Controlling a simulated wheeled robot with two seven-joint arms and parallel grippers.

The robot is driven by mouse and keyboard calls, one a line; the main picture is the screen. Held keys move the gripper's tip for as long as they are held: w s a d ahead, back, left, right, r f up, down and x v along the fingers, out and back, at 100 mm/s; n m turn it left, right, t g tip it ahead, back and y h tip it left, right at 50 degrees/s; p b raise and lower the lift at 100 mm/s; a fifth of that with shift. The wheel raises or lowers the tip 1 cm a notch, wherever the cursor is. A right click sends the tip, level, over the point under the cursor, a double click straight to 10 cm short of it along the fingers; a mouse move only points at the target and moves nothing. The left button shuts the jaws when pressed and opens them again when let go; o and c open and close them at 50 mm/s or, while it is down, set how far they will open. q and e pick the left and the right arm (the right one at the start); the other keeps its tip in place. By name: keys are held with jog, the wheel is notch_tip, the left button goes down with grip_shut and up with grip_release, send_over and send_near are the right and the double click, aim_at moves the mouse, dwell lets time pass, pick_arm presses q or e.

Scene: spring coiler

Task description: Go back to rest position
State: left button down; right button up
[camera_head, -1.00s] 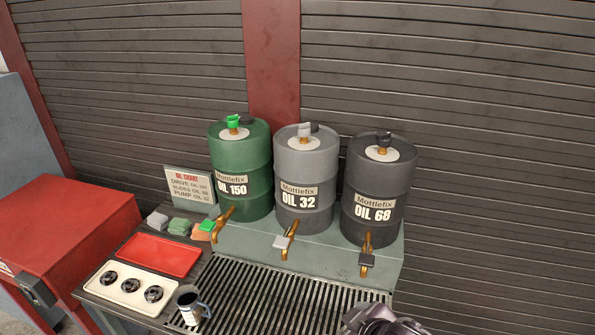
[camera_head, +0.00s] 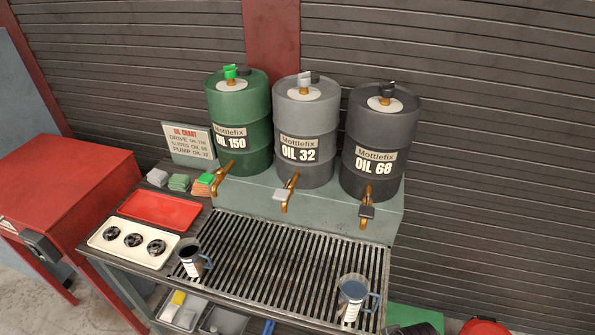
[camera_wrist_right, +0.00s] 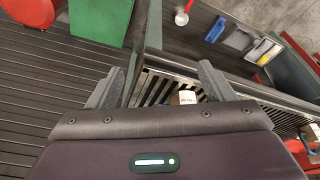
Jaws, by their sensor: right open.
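My right gripper (camera_wrist_right: 157,85) is open in the right wrist view, its two grey fingers spread apart with nothing held between them. Beyond the fingers a small part of a mug with a white label (camera_wrist_right: 187,97) shows near the slatted grate. In the head view one mug (camera_head: 354,296) stands upright on the right front of the grate (camera_head: 275,262). A second mug (camera_head: 191,262) stands at the grate's left end. A dark shape at the bottom edge of the head view may be part of my right arm; I cannot tell. My left gripper is not in view.
Green (camera_head: 240,120), grey (camera_head: 306,130) and dark (camera_head: 380,140) oil drums stand on a raised ledge behind the grate, their taps pointing forward. A red tray (camera_head: 160,208) and a cream tray (camera_head: 112,243) with black parts lie left. A red cabinet (camera_head: 62,185) stands further left.

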notch_tip(320, 180, down, 16)
jog(key=s+b, duration=0.2)
jog(key=s+d+f+g+b, duration=0.1)
jog(key=s+d+f+b, duration=0.1)
jog(key=s+f, duration=0.8)
jog(key=s+d+f+g+b, duration=0.1)
jog(key=s+d+f+b, duration=0.1)
jog(key=s+f, duration=0.9)
notch_tip(320, 180, down, 6)
jog(key=shift+s+r, duration=0.2)
jog(key=shift+s, duration=0.05)
